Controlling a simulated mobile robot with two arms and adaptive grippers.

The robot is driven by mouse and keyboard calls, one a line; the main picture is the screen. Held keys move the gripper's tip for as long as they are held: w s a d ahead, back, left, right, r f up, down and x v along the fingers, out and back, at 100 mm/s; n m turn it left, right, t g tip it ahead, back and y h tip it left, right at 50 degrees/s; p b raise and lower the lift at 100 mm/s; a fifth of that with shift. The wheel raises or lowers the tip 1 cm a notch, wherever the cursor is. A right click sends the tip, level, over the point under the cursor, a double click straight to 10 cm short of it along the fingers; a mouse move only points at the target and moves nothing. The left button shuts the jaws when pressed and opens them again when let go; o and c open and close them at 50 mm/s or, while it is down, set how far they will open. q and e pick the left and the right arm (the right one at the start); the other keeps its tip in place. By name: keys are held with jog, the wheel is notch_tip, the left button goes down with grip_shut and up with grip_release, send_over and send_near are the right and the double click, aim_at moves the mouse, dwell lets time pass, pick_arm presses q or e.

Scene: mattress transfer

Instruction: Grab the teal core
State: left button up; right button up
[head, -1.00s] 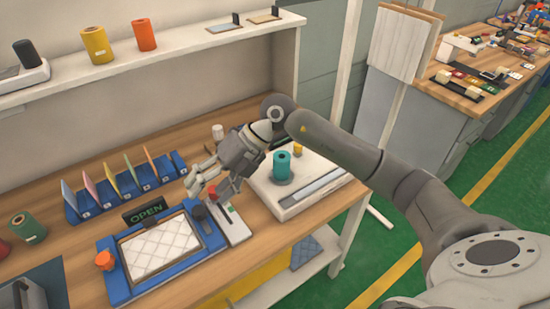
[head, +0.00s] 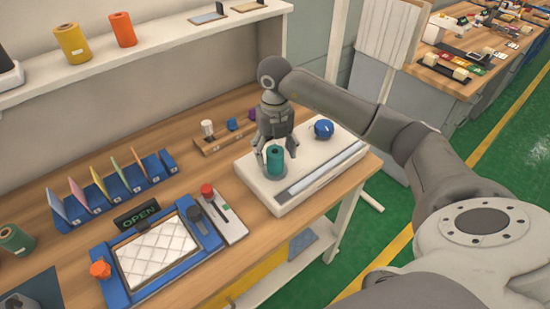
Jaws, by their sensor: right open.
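The teal core (head: 274,162) is an upright cylinder on the white platform (head: 318,192) at the right of the wooden bench. My right gripper (head: 276,152) points down over it, with its open fingers at either side of its upper part. I cannot tell whether the fingers touch it. My left gripper is not in view.
A blue round object (head: 323,129) sits on the platform just right of my right gripper. A blue frame with a quilted white pad (head: 157,252) and an OPEN sign (head: 137,215) lies to the left. A red-knobbed lever box (head: 217,213) stands between. A green core (head: 15,240) is at far left.

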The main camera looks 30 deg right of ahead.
aim_at(275, 163)
notch_tip(275, 163, down, 4)
jog(key=shift+f+p, duration=0.1)
jog(key=shift+p, duration=1)
jog(key=shift+d+f, duration=0.1)
jog(key=shift+f, duration=0.4)
jog(key=c, duration=1.1)
